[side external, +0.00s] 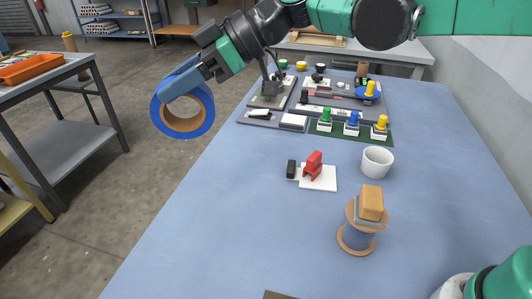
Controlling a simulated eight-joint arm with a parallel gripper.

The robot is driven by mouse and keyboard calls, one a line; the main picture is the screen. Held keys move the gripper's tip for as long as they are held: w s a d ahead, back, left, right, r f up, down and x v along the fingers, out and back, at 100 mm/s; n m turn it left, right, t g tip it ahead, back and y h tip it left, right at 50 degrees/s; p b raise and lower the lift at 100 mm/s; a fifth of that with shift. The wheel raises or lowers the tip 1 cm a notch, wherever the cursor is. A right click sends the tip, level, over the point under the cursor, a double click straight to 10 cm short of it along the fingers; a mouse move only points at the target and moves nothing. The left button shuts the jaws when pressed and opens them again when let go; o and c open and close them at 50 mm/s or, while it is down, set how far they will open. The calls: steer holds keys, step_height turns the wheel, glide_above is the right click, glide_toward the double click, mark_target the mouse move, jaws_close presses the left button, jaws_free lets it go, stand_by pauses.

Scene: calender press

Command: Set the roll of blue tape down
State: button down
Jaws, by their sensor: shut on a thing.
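The roll of blue tape (208,112) shows at the upper left in the side external view, with a blue outer face and a tan core. My gripper (183,82) is shut on its upper rim. The roll is held up in the air, with its hole facing the camera. In the picture it overlaps the grey floor beyond the left edge of the blue table (215,225). How high it is above the table's level I cannot tell. The gripper's fingertips are partly hidden by the roll.
A red clamp-like piece (313,165) on a white plate, a white cup (377,161) and a spool with a tan block (371,203) stand on the table. Several stamps (352,122) and trays crowd its far end. The table's left front is clear. An orange tray (30,68) lies on another table.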

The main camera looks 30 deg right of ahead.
steer(key=s+a+n+g, duration=0.4)
steer(key=s+a, duration=0.1)
steer(key=a, duration=0.2)
steer(key=shift+y, duration=0.4)
steer(key=shift+s+a+f, duration=0.1)
steer(key=shift+f, duration=4.9)
steer(key=shift+s+f, duration=0.1)
steer(key=shift+f, duration=4.85)
steer(key=shift+f, duration=0.1)
steer(key=shift+c, duration=2.4)
jaws_free()
